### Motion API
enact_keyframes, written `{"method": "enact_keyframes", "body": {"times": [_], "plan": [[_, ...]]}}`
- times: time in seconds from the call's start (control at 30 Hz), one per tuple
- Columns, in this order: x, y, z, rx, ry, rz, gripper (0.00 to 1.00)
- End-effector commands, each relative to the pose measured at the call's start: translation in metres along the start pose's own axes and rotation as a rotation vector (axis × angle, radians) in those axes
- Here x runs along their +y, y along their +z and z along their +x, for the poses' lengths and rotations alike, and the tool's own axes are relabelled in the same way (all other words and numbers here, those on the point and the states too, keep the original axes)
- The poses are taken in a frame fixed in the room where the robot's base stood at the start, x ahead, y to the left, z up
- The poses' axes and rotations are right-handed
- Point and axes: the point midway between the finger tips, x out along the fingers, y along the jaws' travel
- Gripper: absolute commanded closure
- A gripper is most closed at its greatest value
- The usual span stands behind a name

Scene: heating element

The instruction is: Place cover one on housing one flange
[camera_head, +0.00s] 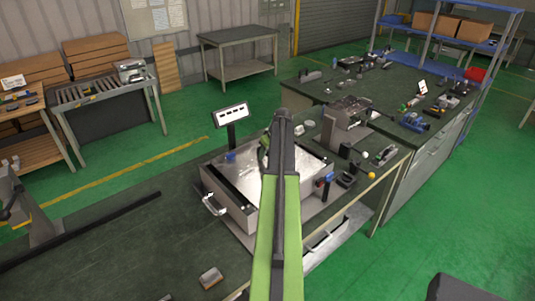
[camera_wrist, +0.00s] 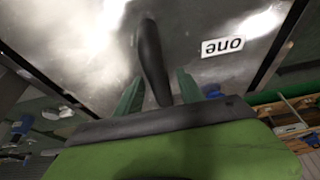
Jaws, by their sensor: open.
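A shiny metal plate with a white "one" label (camera_wrist: 229,46) fills much of the wrist view; it appears to be the cover (camera_wrist: 80,40). A black curved handle (camera_wrist: 151,55) shows on it, between my gripper's two green fingers. My gripper (camera_wrist: 158,88) is open, with the fingers apart from the handle on both sides. In the head view a low metal box (camera_head: 238,215) with a shiny top (camera_head: 242,165) stands on the dark bench, with my green arm crossing in front of it. I cannot tell which part is the housing flange. My arm mostly hides the gripper there.
A small display on a post (camera_head: 231,115) stands behind the box. A pale bar handle (camera_head: 213,206) sticks out at its left. A grey machine (camera_head: 345,118) and small tools crowd the right. The bench's left part (camera_head: 110,240) is mostly clear; a small block (camera_head: 210,277) lies near its front.

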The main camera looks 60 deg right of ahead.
Motion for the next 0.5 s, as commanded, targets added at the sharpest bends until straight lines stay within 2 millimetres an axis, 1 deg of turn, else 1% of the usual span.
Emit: {"method": "enact_keyframes", "body": {"times": [0.17,0.27,0.37,0.5], "plan": [[0.0,-0.001,-0.004,0.0,0.0,0.0,0.55],[-0.001,-0.002,-0.015,0.0,0.0,0.0,0.55],[-0.001,-0.003,-0.032,0.0,0.0,0.0,0.55],[-0.002,-0.004,-0.065,0.0,0.0,0.0,0.55]]}}
